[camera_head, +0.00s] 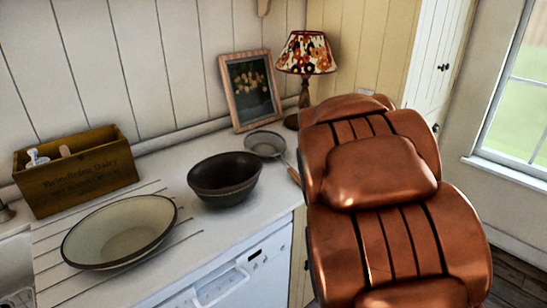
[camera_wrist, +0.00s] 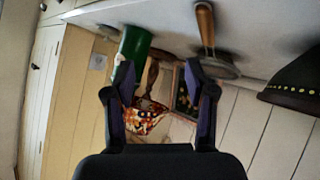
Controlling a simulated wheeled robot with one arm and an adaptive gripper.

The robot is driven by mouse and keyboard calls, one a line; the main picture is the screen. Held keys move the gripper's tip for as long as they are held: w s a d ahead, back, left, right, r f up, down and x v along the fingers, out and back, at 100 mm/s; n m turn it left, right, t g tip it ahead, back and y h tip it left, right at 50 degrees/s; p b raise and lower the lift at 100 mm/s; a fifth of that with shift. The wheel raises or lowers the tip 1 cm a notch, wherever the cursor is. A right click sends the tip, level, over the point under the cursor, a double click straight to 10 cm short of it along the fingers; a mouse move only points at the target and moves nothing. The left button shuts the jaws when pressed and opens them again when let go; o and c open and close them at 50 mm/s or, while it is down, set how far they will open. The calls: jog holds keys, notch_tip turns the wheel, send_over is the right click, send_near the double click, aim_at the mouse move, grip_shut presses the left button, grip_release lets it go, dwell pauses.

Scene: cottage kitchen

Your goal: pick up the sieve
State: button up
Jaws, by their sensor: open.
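The sieve (camera_head: 265,144) lies on the white counter, with a round grey mesh bowl and a wooden handle pointing toward the front right. My arm hides what lies just right of the handle end. In the wrist view, which is turned over, the sieve (camera_wrist: 221,67) shows at upper right of centre, with its handle toward the top edge. My gripper (camera_wrist: 158,68) is open with nothing between its fingers. The sieve is beyond and to the right of the right finger, apart from it. My arm hides the gripper in the head view.
A dark bowl (camera_head: 224,178) stands close left of the sieve. A framed picture (camera_head: 249,90) and a lamp (camera_head: 305,60) stand behind it. A green object (camera_wrist: 134,45) shows in the wrist view. A pale basin (camera_head: 119,231) and wooden box (camera_head: 78,172) are further left.

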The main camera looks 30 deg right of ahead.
aim_at(294, 171)
jog(key=w+f+t+y, duration=0.1)
jog(key=w, duration=0.1)
jog(key=w+d+f+n+t+y+b, duration=0.1)
jog(key=w, duration=0.2)
jog(key=w+d+f+n+t+y, duration=0.1)
jog(key=w+t+y, duration=0.1)
jog(key=shift+w+f, duration=0.35)
jog(key=shift+w, duration=0.05)
jog(key=shift+w+a+f+n+y+b, duration=0.2)
jog(key=shift+f+y, duration=0.1)
jog(key=shift+f, duration=0.1)
jog(key=shift+w+a+f+n+y+b, duration=0.1)
jog(key=shift+f+n+y+b, duration=0.1)
jog(key=shift+f+y, duration=0.15)
jog(key=shift+w+a+f+n+t+y, duration=0.1)
jog(key=shift+a+f+n+t+y, duration=0.2)
jog(key=shift+a+f+y, duration=0.5)
jog(key=shift+x, duration=1.25)
jog(key=shift+d, duration=0.15)
jog(key=shift+w+f, duration=0.1)
jog(key=shift+w, duration=0.05)
